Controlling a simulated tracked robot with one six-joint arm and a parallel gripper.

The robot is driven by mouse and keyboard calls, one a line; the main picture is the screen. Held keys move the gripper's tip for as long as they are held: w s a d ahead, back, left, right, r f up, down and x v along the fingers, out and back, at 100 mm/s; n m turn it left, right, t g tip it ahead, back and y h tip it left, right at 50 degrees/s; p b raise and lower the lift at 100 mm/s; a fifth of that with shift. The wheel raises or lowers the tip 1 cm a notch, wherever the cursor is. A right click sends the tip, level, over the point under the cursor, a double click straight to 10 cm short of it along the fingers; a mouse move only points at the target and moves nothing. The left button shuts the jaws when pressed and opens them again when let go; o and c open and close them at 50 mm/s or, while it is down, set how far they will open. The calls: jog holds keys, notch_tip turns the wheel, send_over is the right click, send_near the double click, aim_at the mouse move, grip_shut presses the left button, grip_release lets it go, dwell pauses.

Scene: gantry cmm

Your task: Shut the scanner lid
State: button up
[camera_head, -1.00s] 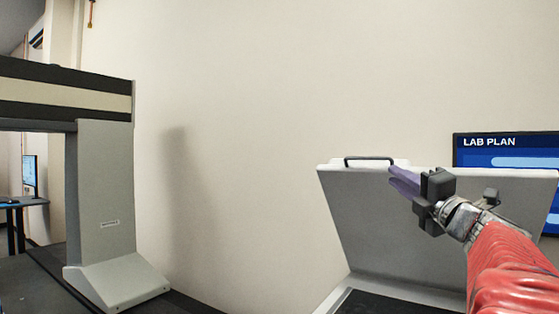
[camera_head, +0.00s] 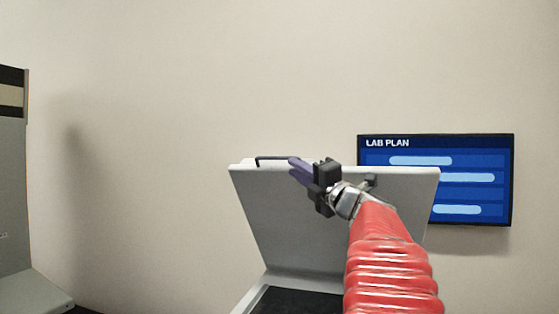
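The scanner lid (camera_head: 290,220) is a light grey panel standing raised and tilted back in the lower middle of the view. A dark handle (camera_head: 272,159) sits on its top edge, toward the left. The scanner base (camera_head: 262,290) shows at the bottom with a dark bed, partly hidden by my red arm. My gripper (camera_head: 296,171) has purple fingers and appears in front of the lid's top edge, just right of the handle. The fingers overlap in this view, so their gap is hidden. I cannot tell whether they touch the lid or handle.
A blue LAB PLAN screen (camera_head: 480,190) hangs on the wall behind the lid at right. A grey gantry column (camera_head: 14,190) with a wide foot stands at the far left. Bare wall fills the space between the column and lid.

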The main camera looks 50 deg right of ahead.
aim_at(280, 159)
jog(key=x, duration=0.8)
jog(key=shift+w+r, duration=0.15)
jog(key=shift+w, duration=0.15)
jog(key=shift+d, duration=0.1)
jog(key=shift+c, duration=0.5)
grip_shut()
dwell(0.5)
